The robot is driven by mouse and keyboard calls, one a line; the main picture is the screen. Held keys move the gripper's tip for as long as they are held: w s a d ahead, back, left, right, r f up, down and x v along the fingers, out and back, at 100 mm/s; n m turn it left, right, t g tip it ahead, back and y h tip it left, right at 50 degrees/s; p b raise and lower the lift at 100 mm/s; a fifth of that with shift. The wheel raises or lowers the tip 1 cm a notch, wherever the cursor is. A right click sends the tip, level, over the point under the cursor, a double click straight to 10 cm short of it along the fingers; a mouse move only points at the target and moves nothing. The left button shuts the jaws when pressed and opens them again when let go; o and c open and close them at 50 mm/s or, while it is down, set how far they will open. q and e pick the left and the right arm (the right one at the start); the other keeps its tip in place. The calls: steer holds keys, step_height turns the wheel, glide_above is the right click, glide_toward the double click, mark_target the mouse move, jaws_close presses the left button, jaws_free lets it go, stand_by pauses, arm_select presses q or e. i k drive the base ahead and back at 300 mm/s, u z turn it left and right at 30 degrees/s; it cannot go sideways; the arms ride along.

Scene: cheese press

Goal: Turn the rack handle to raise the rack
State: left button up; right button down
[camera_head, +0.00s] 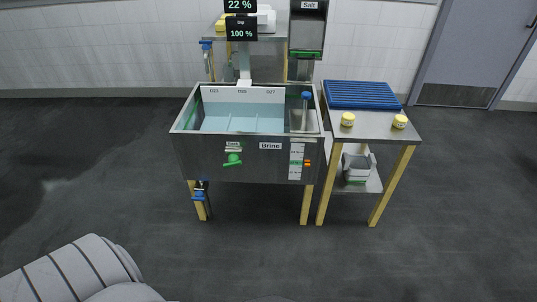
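The steel brine tank (205,158) stands on wooden legs in the middle of the view. A small green handle (233,161) is on its front panel, left of the "Brine" label, below a small sign too blurred to read. I take it for the rack handle. Light blue liquid (228,122) fills the tank, with faint dividing lines; I cannot tell how high the rack sits. Nothing touches the handle. Neither gripper is in view.
A side table (375,128) at the right holds a blue slatted rack (362,95) and two yellow-topped jars (348,119) (399,121). A grey bucket (357,167) stands on its lower shelf. A salt dispenser (308,30) stands behind. The floor in front is clear.

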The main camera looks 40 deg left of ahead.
mark_target(233, 159)
steer(key=z, duration=0.2)
steer(key=i, duration=0.75)
steer(key=u, duration=0.6)
steer(key=i, duration=0.65)
steer(key=u, duration=0.65)
